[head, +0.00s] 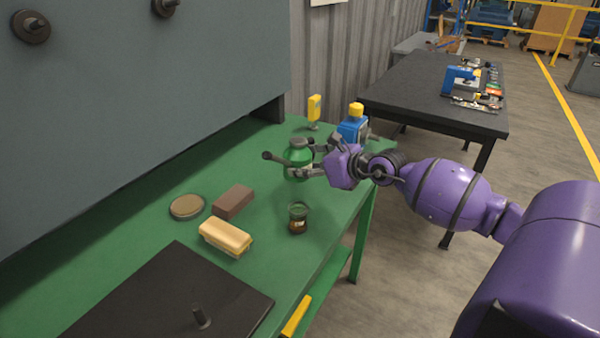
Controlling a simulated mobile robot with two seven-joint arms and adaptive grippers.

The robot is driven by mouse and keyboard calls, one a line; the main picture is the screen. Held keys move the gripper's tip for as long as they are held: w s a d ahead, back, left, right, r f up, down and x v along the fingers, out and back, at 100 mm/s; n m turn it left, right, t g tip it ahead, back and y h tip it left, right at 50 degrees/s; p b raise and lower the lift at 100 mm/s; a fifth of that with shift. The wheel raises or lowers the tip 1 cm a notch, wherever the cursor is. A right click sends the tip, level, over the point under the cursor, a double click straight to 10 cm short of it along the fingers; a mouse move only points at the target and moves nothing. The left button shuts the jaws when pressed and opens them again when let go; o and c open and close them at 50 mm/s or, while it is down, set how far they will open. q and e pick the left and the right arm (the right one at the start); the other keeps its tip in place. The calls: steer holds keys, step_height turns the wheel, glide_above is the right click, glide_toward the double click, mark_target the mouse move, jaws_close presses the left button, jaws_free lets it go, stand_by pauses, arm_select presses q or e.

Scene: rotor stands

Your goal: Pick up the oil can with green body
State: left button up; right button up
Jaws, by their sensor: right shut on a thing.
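The oil can with a green body (296,160) is at the far part of the green workbench (150,217) in the head view. It has a grey cap, and a dark, thin spout with a knob points left. My right gripper (308,158) reaches in from the right and is shut on the oil can, with its dark fingers around the body. The can looks upright. I cannot tell whether its base touches the bench. My left gripper is not in view.
A blue bottle with a yellow cap (353,128) stands just behind my right gripper. A yellow tool (314,108) is at the back. A dark jar (298,218), brown block (233,202), tan brush (225,237), round lid (186,207) and black plate (160,305) lie nearer.

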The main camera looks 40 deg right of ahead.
steer(key=r, duration=0.1)
steer(key=s+r, duration=0.2)
steer(key=shift+s+d+r, duration=0.15)
steer(key=shift+d, duration=0.15)
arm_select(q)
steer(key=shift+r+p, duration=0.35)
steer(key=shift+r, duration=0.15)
arm_select(e)
glide_toward(308, 157)
steer(key=shift+v, duration=0.85)
steer(key=o, duration=0.7)
steer(key=c, duration=1.1)
steer(key=shift+a+r+p, duration=0.1)
steer(key=shift+r+p, duration=0.35)
steer(key=shift+r, duration=0.25)
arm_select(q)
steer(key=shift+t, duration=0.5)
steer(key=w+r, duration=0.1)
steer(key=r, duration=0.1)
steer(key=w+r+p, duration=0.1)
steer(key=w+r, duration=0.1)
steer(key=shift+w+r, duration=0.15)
arm_select(e)
step_height(308, 157, up, 2)
steer(key=shift+r, duration=0.25)
